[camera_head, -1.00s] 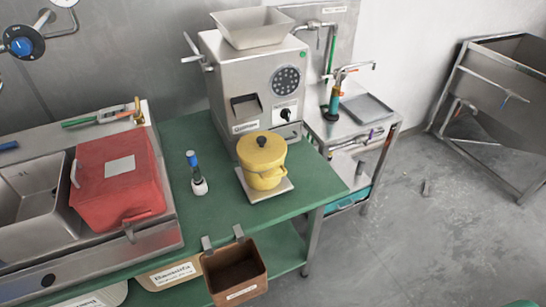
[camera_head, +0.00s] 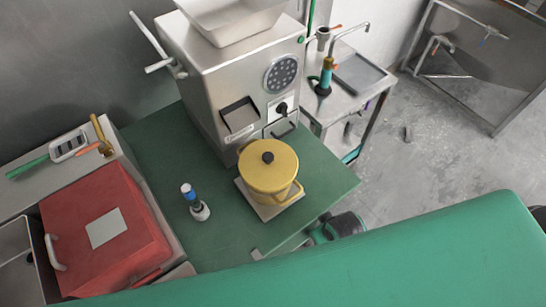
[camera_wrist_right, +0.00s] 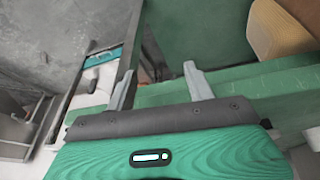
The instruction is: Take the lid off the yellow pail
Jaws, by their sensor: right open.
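The yellow pail (camera_head: 273,192) stands upright on a pale square plate on the green table, in front of the grinder. Its yellow lid (camera_head: 268,161) with a dark round knob (camera_head: 267,157) sits on top and hides the pail's inside. My right gripper (camera_wrist_right: 163,85) shows in the right wrist view, with its two grey fingers apart and nothing between them. My left gripper is not in view.
The metal grinder (camera_head: 235,75) stands behind the pail. A steel side table (camera_head: 365,78) is at the right. My green arm covers the lower right.

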